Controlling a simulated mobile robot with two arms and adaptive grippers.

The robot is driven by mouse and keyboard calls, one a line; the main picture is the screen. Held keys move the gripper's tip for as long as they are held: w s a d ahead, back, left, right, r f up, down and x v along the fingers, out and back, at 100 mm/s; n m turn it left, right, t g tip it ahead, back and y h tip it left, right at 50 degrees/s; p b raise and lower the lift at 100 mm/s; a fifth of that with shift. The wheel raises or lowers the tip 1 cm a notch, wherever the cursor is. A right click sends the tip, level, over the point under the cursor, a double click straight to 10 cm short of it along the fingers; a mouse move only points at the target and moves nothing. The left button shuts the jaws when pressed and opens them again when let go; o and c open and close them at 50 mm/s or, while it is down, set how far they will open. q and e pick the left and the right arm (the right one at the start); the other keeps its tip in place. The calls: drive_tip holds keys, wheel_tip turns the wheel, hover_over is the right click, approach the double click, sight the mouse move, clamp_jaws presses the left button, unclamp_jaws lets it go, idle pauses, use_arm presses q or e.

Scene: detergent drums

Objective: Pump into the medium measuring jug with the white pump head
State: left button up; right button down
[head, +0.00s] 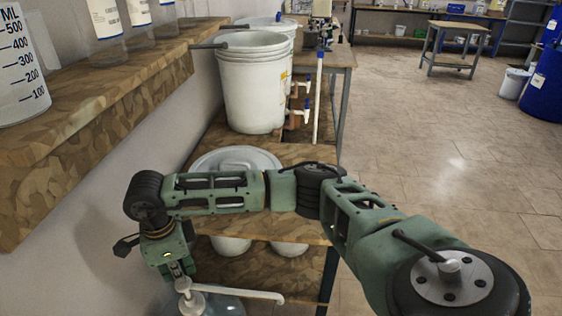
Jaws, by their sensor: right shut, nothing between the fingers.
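The white pump head (190,299) is at the bottom left, with its long spout pointing right. It sits on a clear, bluish container (222,307), mostly cut off by the lower edge. My right gripper (179,271) points down just above the pump head, shut and empty. I cannot tell whether it touches the pump head. A measuring jug (18,75) with a black ML scale stands on the wooden shelf at the upper left, partly cut off. I cannot tell whether it is the medium one. No jug shows under the spout. My left gripper is not in view.
The wooden shelf (110,110) with labelled bottles (103,22) runs along the left wall. White drums (252,95) with taps stand on the wooden bench behind my arm. A lidded tub (236,158) is partly behind my arm. The tiled floor at right is largely open.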

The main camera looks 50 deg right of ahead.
sight(184, 283)
drive_tip(key=shift+f, duration=0.1)
drive_tip(key=shift+f+b, duration=1.3)
drive_tip(key=shift+f, duration=0.1)
drive_tip(key=shift+d+f+b, duration=0.1)
drive_tip(key=shift+f+b, duration=0.55)
drive_tip(key=shift+f, duration=0.4)
drive_tip(key=shift+f+b, duration=0.55)
drive_tip(key=shift+b, duration=0.1)
drive_tip(key=shift+r, duration=0.1)
drive_tip(key=shift+r+p, duration=0.95)
drive_tip(key=shift+r, duration=0.35)
drive_tip(key=shift+r+p, duration=0.85)
drive_tip(key=shift+r, duration=0.9)
